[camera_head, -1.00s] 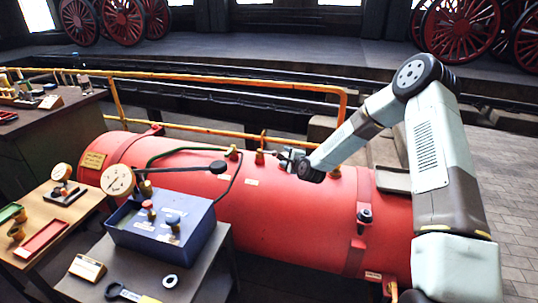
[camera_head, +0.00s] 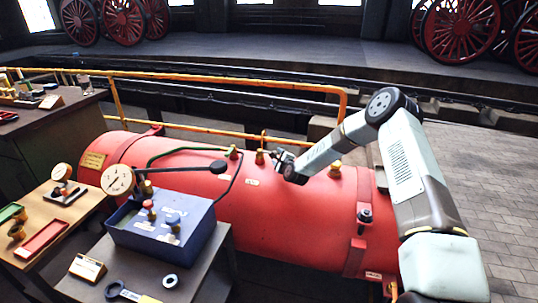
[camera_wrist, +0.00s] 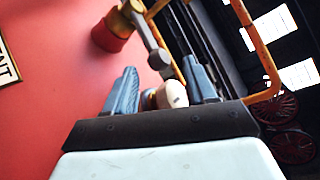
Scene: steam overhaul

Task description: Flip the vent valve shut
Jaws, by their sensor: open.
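The vent valve is a brass fitting on the red boiler. In the wrist view its brass body (camera_wrist: 118,26) sits at the upper left, with a grey lever (camera_wrist: 150,42) running down to the right. A cream knob (camera_wrist: 172,95) shows between my fingers, near the lever's end; whether it touches a finger I cannot tell. My gripper (camera_wrist: 160,70) is open, one blue finger on each side of the knob. In the head view my gripper (camera_head: 279,157) is just right of the brass valve (camera_head: 260,157), close above the boiler (camera_head: 290,215).
A label ending in "NT" (camera_wrist: 6,62) is on the boiler. A yellow rail (camera_head: 230,83) runs behind it. Another brass fitting (camera_head: 335,171) stands under my forearm. A blue box with a gauge (camera_head: 165,235) stands on the near bench. The floor at right is clear.

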